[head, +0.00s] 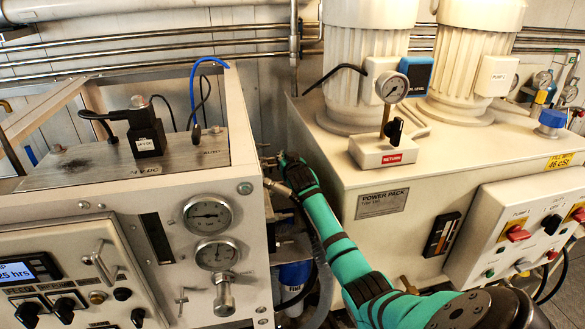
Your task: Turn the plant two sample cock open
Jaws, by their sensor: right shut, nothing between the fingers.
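My right arm reaches in from the lower right to the gap between the grey-white panel cabinet (125,190) and the power pack. My right gripper (282,158) is at the far end of that arm, small in the view. It is shut and holds nothing. Small metal fittings (267,160) stick out from the cabinet's right side, just left of the gripper. One may be the sample cock, but they are too small to tell its handle position or whether the gripper touches it. My left gripper is not in view.
The power pack (440,180) with two ribbed motors (368,60) and a gauge (392,87) stands to the right. Gauges (208,215), knobs and a handle cover the cabinet front. A blue-topped filter (292,277) sits low in the narrow gap.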

